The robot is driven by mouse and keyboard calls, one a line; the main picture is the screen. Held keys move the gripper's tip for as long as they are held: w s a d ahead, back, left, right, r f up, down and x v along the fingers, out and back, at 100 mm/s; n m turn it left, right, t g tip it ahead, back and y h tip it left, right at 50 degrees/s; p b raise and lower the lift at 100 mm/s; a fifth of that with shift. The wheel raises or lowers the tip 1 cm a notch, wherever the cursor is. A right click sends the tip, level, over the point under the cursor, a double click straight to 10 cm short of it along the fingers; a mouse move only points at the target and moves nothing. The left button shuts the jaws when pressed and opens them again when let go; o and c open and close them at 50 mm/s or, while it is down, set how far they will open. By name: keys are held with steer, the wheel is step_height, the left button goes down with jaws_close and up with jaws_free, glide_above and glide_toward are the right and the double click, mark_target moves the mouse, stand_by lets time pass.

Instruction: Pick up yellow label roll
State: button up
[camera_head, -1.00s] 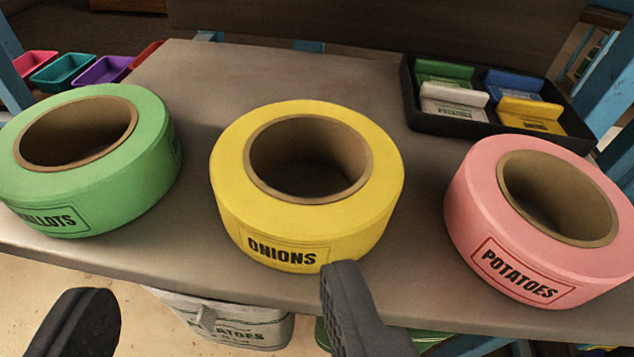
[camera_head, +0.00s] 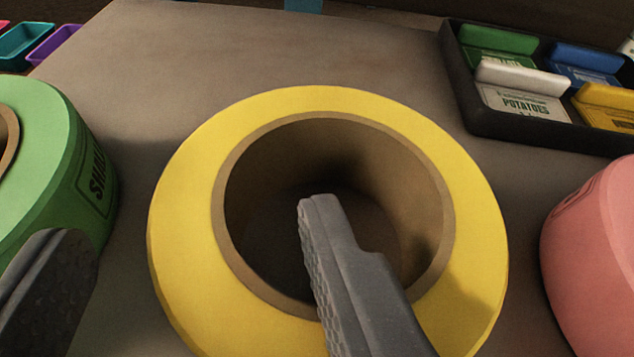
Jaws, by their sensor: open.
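The yellow label roll (camera_head: 320,103) lies flat on the grey table in the middle of the view, its brown core facing up. My gripper (camera_head: 190,225) is open, with its two dark grey fingers wide apart. The right finger shows over the roll's hollow core, crossing the near rim in the picture; I cannot tell how deep it reaches. The left finger is outside the roll on its left, in front of the green roll. The roll's printed front is out of view, and nothing is between the fingers but the roll's left side.
A green label roll (camera_head: 45,170) stands close on the left and a pink label roll (camera_head: 595,265) on the right, both cut off. A black tray (camera_head: 470,110) with several coloured stamp-like pieces is at the back right. The table (camera_head: 235,55) behind the yellow roll is clear.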

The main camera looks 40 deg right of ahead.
steer(key=shift+w+d+f, duration=0.1)
steer(key=shift+w+f, duration=0.25)
steer(key=shift+f, duration=0.1)
steer(key=shift+f, duration=0.1)
steer(key=shift+c, duration=0.2)
